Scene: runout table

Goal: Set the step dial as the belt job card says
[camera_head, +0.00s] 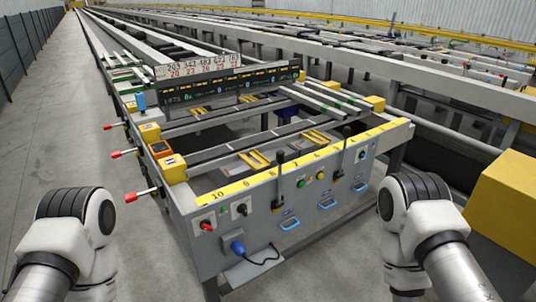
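The grey control panel (300,215) of the runout table faces me. On its left part are a small dial with a red knob (207,226) and a dial with a black knob (241,209); I cannot tell which is the step dial, and their settings are too small to read. A white card or board with rows of numbers (198,66) stands at the back of the table, above a dark display strip (228,83). I cannot tell whether it is the belt job card. Neither gripper shows; only parts of my arms are visible at the lower left and lower right.
Two black upright levers (279,180) (343,152) stand along the panel. Green and yellow buttons (301,183) sit between them. A blue plug (237,247) with a black cable sits below. Red-tipped handles (131,197) stick out left. A yellow box (505,205) stands right. The left aisle is clear.

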